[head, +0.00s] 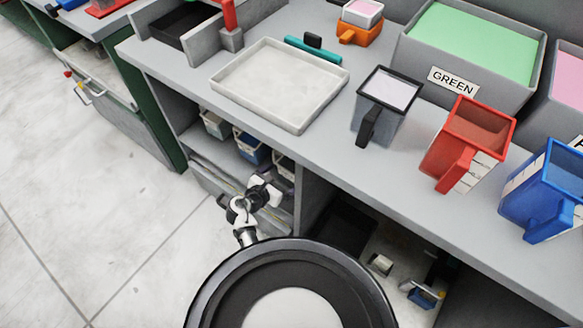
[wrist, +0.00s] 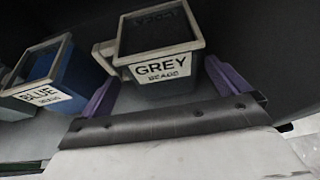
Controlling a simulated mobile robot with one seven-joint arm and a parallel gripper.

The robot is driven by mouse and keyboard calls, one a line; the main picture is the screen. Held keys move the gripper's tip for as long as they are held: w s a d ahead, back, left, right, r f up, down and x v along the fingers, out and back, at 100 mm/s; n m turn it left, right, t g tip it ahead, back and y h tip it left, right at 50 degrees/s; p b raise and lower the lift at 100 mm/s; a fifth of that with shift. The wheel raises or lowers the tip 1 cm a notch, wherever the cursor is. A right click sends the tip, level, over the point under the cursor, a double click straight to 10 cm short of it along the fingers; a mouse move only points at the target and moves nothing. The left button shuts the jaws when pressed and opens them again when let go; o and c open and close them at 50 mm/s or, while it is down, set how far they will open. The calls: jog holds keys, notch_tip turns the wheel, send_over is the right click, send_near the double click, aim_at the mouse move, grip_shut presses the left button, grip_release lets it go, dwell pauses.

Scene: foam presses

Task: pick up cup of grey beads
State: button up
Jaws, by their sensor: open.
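The cup of grey beads (wrist: 160,90) stands upright in the wrist view, a dark grey square cup with a pale rim and a "GREY BEADS" label. Its handle shows on its left side. My gripper (wrist: 162,76) is open, with one purple finger on each side of the cup's front. I cannot tell whether the fingers touch it. In the head view, the cup's row is on the shelf under the counter, where a partly hidden cup (head: 284,167) sits at the right; my fingers are hidden there.
A blue-labelled cup (wrist: 45,85) stands just left of the grey cup. The shelf is low and dark, with the counter (head: 335,150) above. On the counter are an empty tray (head: 225,85), a dark measuring jug (head: 372,118), a red jug (head: 445,135) and a blue jug (head: 535,190).

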aim_at(293, 170)
jog(key=x, duration=0.6)
jog(key=shift+w+d, duration=0.1)
jog(key=shift+d, duration=0.15)
jog(key=c, duration=0.9)
notch_tip(293, 170, up, 10)
jog(key=p, duration=0.1)
jog(key=shift+p, duration=0.3)
